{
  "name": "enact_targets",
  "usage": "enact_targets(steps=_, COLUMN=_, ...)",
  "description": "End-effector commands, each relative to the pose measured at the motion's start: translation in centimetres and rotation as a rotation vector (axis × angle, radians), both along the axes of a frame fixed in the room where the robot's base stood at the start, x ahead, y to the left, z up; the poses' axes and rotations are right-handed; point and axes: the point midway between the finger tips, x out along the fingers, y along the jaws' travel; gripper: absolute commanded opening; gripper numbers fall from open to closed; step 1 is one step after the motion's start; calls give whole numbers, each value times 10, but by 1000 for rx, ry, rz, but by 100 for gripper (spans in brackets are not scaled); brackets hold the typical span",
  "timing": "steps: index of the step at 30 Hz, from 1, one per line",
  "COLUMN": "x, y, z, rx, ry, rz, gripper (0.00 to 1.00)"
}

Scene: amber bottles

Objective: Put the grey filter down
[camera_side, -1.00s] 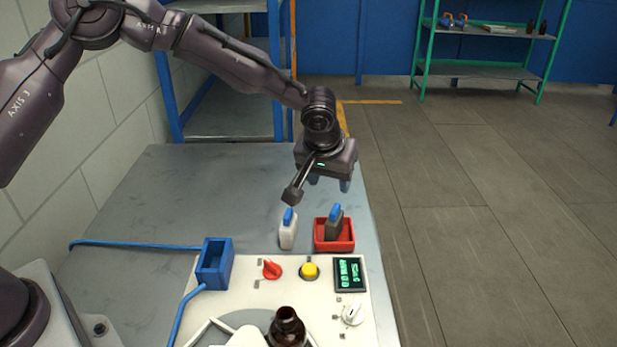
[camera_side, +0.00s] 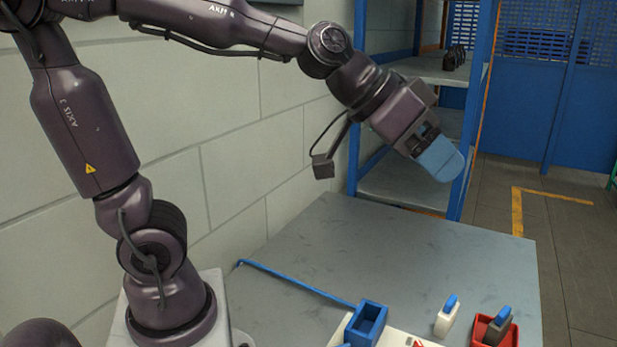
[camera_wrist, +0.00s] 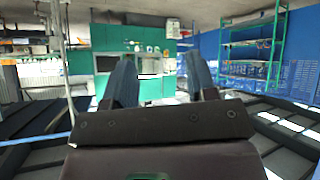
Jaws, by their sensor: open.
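The grey filter (camera_side: 496,326), with a blue top, stands in a small red tray (camera_side: 478,327) at the bottom right of the side view. The tray's lower edge is close to the frame's bottom. My gripper (camera_side: 447,165) is raised high above the table, well away from the filter, with its blue fingers pointing down and to the right. In the wrist view the two fingers (camera_wrist: 161,75) are apart with nothing between them. The wrist view looks out across the room and shows neither the filter nor the tray.
A white filter (camera_side: 446,318) with a blue top stands left of the red tray. A blue open box (camera_side: 368,322) sits farther left, with a blue tube (camera_side: 300,283) running along the table. The grey tabletop (camera_side: 390,255) behind them is clear. A blue-framed shelf (camera_side: 418,185) stands beyond.

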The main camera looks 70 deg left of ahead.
Motion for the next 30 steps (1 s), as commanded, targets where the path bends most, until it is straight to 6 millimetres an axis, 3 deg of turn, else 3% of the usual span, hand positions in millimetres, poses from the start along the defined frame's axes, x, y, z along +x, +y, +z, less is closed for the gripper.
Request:
enact_targets(steps=1, x=-29, y=13, z=-5, rx=31, ry=55, rz=17, gripper=52)
enact_targets(steps=3, x=-64, y=31, z=-18, rx=73, ry=145, rz=61, gripper=52)
enact_targets(steps=6, x=-102, y=55, z=-34, rx=125, ry=243, rz=139, gripper=52)
enact_targets(steps=9, x=-126, y=71, z=-43, rx=159, ry=303, rz=201, gripper=52)
enact_targets(steps=13, x=-137, y=79, z=-48, rx=178, ry=333, rz=235, gripper=52)
enact_targets(steps=30, x=-136, y=79, z=-48, rx=178, ry=333, rz=235, gripper=52)
